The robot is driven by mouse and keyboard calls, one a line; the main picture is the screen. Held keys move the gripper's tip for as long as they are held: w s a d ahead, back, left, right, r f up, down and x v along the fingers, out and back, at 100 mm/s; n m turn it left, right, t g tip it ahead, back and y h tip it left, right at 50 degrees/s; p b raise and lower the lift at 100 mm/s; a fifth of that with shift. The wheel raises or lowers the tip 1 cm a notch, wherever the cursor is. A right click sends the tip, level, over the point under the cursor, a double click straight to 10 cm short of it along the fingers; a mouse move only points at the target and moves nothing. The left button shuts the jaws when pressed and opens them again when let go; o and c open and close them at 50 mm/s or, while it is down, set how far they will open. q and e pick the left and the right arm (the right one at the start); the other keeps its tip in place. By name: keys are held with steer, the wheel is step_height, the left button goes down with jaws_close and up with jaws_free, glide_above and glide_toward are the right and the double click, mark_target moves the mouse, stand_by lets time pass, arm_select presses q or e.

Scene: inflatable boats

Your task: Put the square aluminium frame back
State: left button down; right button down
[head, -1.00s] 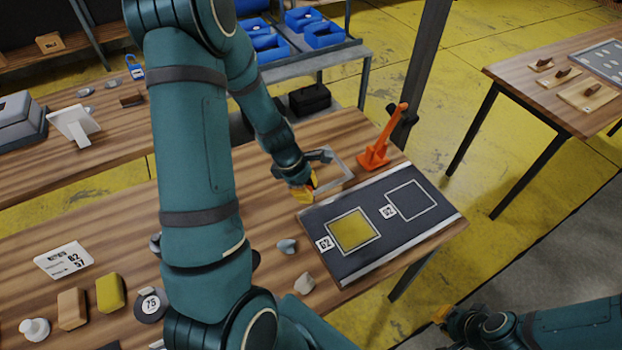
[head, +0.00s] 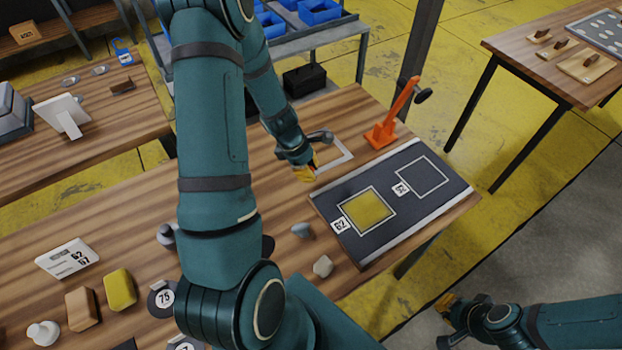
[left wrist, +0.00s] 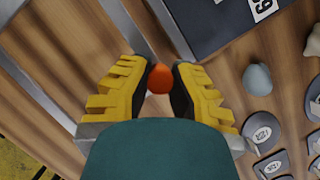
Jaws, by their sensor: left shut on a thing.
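The square aluminium frame (head: 338,160) is a thin, pale grey square outline by the table's far edge, left of the dark mat (head: 357,235). My left gripper (head: 310,174) is at its near-left side. In the left wrist view its yellow fingers (left wrist: 160,82) are closed around a small orange knob (left wrist: 160,78). The knob seems to belong to the frame, but the join is hidden. The mat carries two white square outlines: the nearer holds a yellow square (head: 368,206), the farther (head: 422,178) is bare. My right gripper (head: 447,322) is low at right, away from the table; its jaws are unclear.
An orange upright tool (head: 385,130) stands on the table just right of the frame. Small grey pieces (head: 302,231) lie left of the mat. Another table (head: 555,80) is at the upper right.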

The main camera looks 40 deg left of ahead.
mark_target(309, 186)
arm_select(q)
steer(key=shift+f+b, duration=0.65)
steer(key=shift+f, duration=1.7)
steer(key=shift+r, duration=0.15)
steer(key=c, duration=1.1)
jaws_free()
steer(key=shift+f, duration=0.2)
steer(key=shift+o, duration=0.2)
steer(key=shift+r, duration=0.1)
steer(key=shift+r, duration=0.25)
steer(key=p+v, duration=0.3)
steer(key=v, duration=0.8)
steer(key=shift+r, duration=0.3)
